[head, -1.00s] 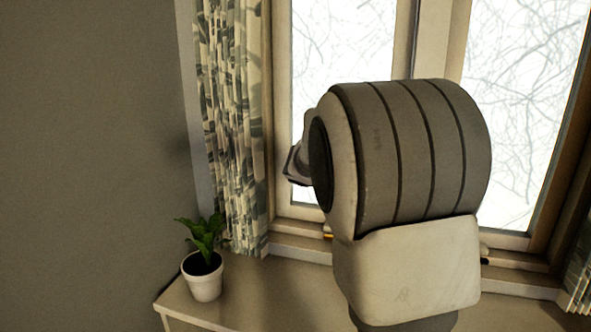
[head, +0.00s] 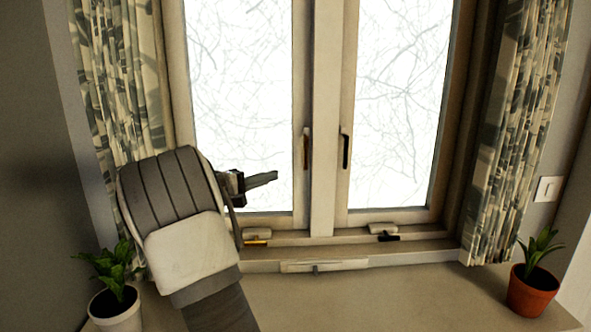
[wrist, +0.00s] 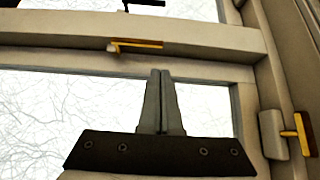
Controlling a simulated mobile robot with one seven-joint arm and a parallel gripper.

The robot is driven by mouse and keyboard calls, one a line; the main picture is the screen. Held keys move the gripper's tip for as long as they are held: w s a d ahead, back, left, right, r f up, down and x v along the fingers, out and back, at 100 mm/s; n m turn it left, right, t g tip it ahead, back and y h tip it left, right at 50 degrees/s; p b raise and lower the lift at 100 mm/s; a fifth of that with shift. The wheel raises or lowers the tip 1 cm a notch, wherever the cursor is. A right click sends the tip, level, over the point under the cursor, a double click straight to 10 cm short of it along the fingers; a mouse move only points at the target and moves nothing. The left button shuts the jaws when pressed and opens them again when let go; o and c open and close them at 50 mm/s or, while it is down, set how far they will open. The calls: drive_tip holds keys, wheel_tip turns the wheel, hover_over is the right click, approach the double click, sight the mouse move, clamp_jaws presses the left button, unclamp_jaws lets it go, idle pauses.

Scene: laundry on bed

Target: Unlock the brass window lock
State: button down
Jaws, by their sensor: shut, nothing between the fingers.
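The brass window lock (head: 306,148) is a slim upright handle on the inner stile of the left window sash. It also shows in the wrist view (wrist: 137,45), lying along the stile. That view is turned sideways compared with the head view. My gripper (head: 274,177) is in front of the left pane, to the left of the lock and a little lower. Its fingers are together and empty. In the wrist view the fingertips (wrist: 160,72) lie just below the lock's free end in the picture, with a visible gap.
A black handle (head: 346,150) is on the right sash. A brass crank (head: 257,242) and a black crank (head: 388,237) sit along the bottom frame. A white-potted plant (head: 115,308) and an orange-potted plant (head: 531,291) stand on the surface below. Curtains (head: 510,120) hang at both sides.

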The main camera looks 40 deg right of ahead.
sight(305, 150)
drive_tip(key=shift+d, duration=0.1)
drive_tip(key=d, duration=0.9)
drive_tip(key=shift+s+d, duration=0.1)
drive_tip(key=shift+d, duration=0.3)
drive_tip(key=shift+p, duration=0.35)
drive_tip(key=s+a+n+y+p, duration=0.1)
drive_tip(key=p, duration=0.3)
drive_tip(key=s+a+r+n+g+y+p, duration=0.1)
drive_tip(key=n+y+p, duration=0.1)
drive_tip(key=p, duration=0.1)
drive_tip(key=s+a+r+n+y+p, duration=0.1)
drive_tip(key=p, duration=0.3)
drive_tip(key=shift+s+a+r+n+y+p, duration=0.1)
drive_tip(key=shift+s+a+n+y+p, duration=0.05)
drive_tip(key=shift+s+n+y+p, duration=0.2)
drive_tip(key=shift+s+a, duration=0.1)
drive_tip(key=shift+s, duration=0.1)
